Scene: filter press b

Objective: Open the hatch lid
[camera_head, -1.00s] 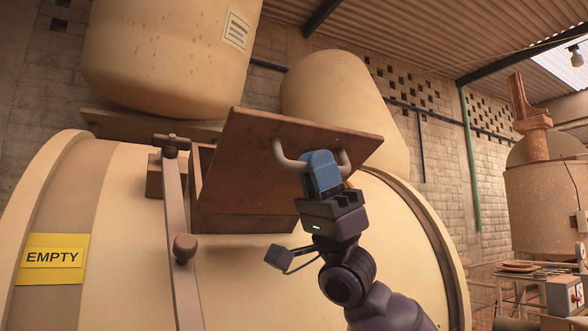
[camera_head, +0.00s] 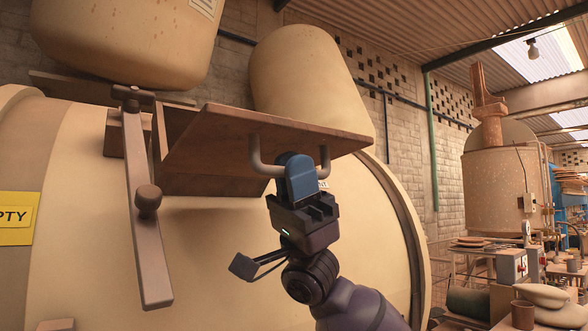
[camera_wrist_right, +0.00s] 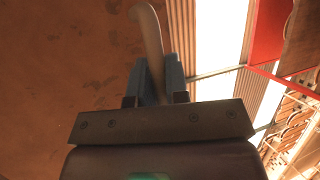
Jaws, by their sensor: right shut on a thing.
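The hatch lid (camera_head: 215,135) is a flat rust-brown plate on the large cream tank (camera_head: 95,250). It stands at a slant, its right side reaching out over the tank. A grey U-shaped handle (camera_head: 256,160) is fixed to its near face. My right gripper (camera_head: 294,172) is shut on this handle, its blue fingers around the bar. In the right wrist view, the handle (camera_wrist_right: 149,35) runs between the fingers (camera_wrist_right: 160,80), with the brown lid face (camera_wrist_right: 60,60) beside it. My left gripper is not identifiable in view.
A grey bar with a round knob (camera_head: 148,200) hangs left of the hatch. Two cream vessels (camera_head: 130,40) (camera_head: 310,85) stand behind the lid. A yellow sign (camera_head: 14,218) is at the left edge. Benches with several items (camera_head: 510,265) stand at right.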

